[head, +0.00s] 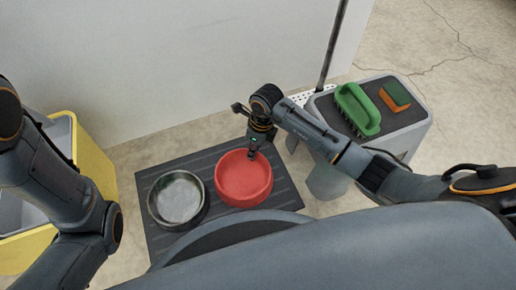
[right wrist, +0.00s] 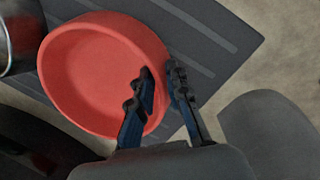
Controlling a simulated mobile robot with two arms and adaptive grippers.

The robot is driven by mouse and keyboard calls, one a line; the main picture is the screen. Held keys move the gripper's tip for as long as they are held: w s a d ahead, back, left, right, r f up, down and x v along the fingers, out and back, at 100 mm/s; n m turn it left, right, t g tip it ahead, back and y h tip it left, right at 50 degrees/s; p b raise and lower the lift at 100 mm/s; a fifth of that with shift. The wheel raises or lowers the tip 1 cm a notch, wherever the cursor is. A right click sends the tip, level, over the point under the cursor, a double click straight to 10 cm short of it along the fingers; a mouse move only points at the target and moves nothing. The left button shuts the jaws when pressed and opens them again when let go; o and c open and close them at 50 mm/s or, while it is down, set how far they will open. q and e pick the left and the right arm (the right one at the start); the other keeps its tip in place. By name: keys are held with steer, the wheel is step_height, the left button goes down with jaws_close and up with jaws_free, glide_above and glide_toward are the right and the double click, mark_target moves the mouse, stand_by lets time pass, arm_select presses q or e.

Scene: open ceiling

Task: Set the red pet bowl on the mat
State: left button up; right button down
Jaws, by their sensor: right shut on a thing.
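The red pet bowl (head: 243,180) is upright over the right part of the dark ribbed mat (head: 285,192). I cannot tell whether its base touches the mat. My right gripper (head: 253,153) is shut on the bowl's far rim in the head view. In the right wrist view the bowl (right wrist: 90,70) fills the left side, and the right gripper (right wrist: 160,85) has one finger inside the rim and one outside. The mat also shows in the right wrist view (right wrist: 225,40). My left arm is at the left of the head view, but its gripper is out of sight.
A metal bowl (head: 178,199) stands on the mat, left of the red bowl. A grey stand (head: 410,118) at the right bears a green brush (head: 357,110) and a green and orange sponge (head: 395,96). A yellow bin (head: 95,165) is at the left. A white wall (head: 180,70) stands behind.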

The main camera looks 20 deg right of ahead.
steer(key=shift+a+r, duration=0.1)
steer(key=shift+r, duration=0.05)
steer(key=c, duration=1.3)
jaws_free()
steer(key=r+p, duration=0.2)
steer(key=r, duration=0.2)
steer(key=d+r+p, duration=0.1)
steer(key=r+p, duration=0.2)
steer(key=r, duration=0.1)
steer(key=d+r+p, duration=0.1)
steer(key=r+p, duration=0.2)
steer(key=r, duration=0.1)
